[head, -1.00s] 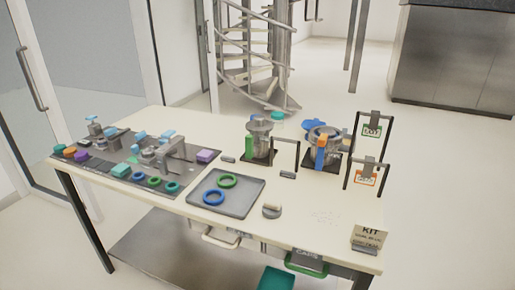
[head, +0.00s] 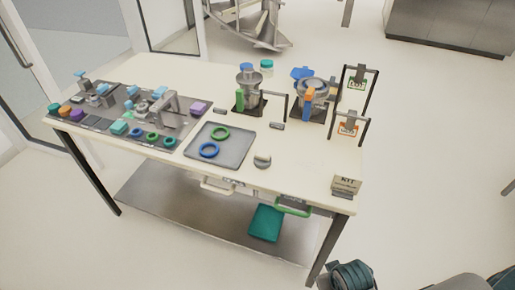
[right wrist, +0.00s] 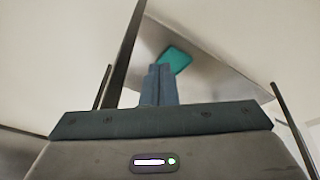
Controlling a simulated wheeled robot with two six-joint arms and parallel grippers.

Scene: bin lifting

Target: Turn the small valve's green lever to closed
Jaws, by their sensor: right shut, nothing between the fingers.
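The small valve's green lever (head: 239,99) stands upright in the picture, at the left front of the small metal vessel (head: 249,86). This vessel stands on a dark base near the back middle of the table. My right gripper (right wrist: 160,70) shows in the right wrist view with its fingers together and nothing between them. It is away from the lever, pointing toward the space under the table. Part of my right arm shows at the bottom right of the head view. My left gripper is not in view.
A teal bin (head: 266,223) sits on the lower shelf. The floor right of the table is clear.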

